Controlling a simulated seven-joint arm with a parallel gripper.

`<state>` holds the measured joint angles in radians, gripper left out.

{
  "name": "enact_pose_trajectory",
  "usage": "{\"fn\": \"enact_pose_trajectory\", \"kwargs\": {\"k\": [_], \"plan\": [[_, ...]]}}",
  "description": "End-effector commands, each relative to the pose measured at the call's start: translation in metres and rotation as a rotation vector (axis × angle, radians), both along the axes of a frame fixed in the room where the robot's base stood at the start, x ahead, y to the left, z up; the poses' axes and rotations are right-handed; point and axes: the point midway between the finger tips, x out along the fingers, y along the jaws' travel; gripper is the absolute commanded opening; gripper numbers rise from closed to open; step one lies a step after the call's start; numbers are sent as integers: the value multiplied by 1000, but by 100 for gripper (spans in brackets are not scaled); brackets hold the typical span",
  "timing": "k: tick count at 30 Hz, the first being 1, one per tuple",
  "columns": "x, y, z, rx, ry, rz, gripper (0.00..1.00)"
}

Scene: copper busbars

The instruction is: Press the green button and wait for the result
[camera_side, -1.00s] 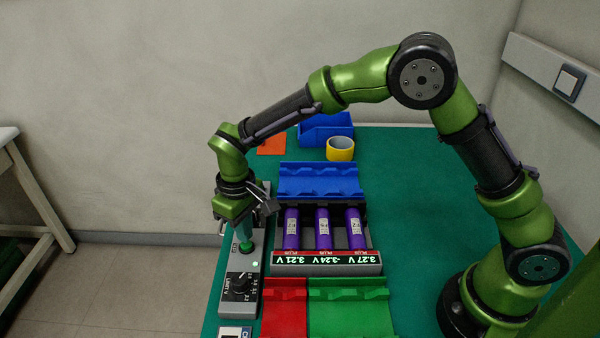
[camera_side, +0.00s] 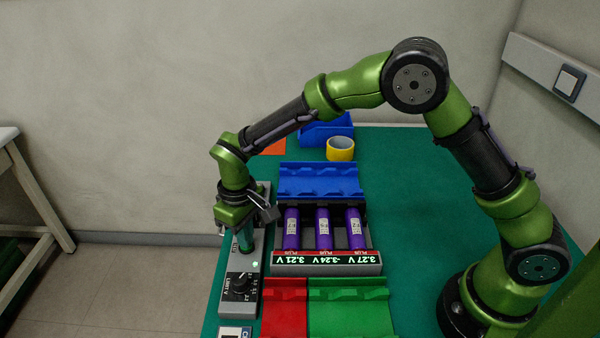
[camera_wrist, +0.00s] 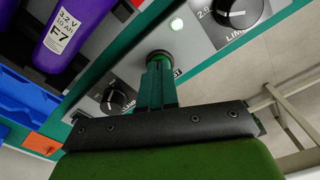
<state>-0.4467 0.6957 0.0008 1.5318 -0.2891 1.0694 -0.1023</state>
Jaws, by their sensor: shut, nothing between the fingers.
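My gripper (camera_side: 246,246) is shut and empty, pointing down at the grey control box (camera_side: 239,310) on the left of the bench. In the wrist view its green fingertips (camera_wrist: 158,66) are at the round button (camera_wrist: 159,54), which shows only as a dark rim around them. In the side view the fingers hide the button; they appear to touch it. A small lamp (camera_side: 255,264) on the box glows pale green. Three purple cells (camera_side: 322,228) lie in the tester (camera_side: 326,269). Its displays read 3.21 V, -3.24 V and 3.27 V.
A blue rack (camera_side: 318,180) stands behind the tester; red (camera_side: 285,311) and green (camera_side: 347,310) trays stand before it. A yellow tape roll (camera_side: 340,149) and blue bin (camera_side: 326,130) are at the back. The bench's right side is clear apart from my arm.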

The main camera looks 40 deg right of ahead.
Motion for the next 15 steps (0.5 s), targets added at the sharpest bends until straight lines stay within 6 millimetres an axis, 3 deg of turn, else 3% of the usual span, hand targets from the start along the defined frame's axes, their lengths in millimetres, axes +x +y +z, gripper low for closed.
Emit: {"fn": "enact_pose_trajectory", "kwargs": {"k": [9, 15], "plan": [[0, 0, -2, 0, 0, 0, 0], [0, 0, 10, 1, -2, -1, 0]]}}
